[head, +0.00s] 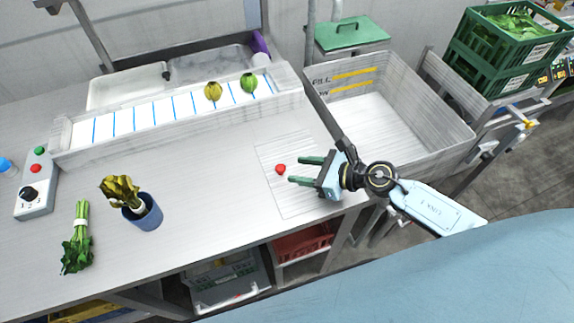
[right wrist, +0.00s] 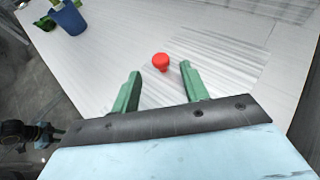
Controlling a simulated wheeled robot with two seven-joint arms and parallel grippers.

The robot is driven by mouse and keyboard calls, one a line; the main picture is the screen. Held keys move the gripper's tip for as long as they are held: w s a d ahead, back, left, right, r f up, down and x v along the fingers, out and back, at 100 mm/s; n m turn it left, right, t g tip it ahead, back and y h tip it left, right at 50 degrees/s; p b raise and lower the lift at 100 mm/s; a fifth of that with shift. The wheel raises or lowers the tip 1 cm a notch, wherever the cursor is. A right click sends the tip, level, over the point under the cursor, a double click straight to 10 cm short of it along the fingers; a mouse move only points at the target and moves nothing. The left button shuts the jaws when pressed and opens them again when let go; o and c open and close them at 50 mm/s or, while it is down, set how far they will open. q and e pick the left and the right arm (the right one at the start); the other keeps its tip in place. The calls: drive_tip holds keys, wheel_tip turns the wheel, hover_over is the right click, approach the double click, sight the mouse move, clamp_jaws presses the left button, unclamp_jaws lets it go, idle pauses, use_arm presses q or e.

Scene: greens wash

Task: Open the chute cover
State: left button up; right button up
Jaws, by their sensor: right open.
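The chute cover looks to be a thin-outlined square panel (head: 303,190) lying flush and closed in the counter top, with a small red knob (head: 281,169) on it. The red knob also shows in the right wrist view (right wrist: 158,62), standing just beyond the fingertips. My right gripper (head: 302,170) is open and empty over the panel, its green fingers pointing left toward the knob. In the right wrist view the two fingers (right wrist: 162,75) are spread apart, with the knob between their lines and not touched. My left gripper is not seen in the head view.
A blue cup (head: 146,215) with yellowed greens and a bundle of greens (head: 78,240) are on the left counter. A control box (head: 36,190) stands far left. A ruled trough (head: 150,112) lies behind; a deep basin (head: 425,150) is to the right. Mid-counter is clear.

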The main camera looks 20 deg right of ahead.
sight(283, 168)
drive_tip(key=x, duration=0.4)
drive_tip(key=shift+w+a+f, duration=0.2)
drive_tip(key=shift+w+a, duration=0.05)
drive_tip(key=shift+a, duration=0.05)
clamp_jaws()
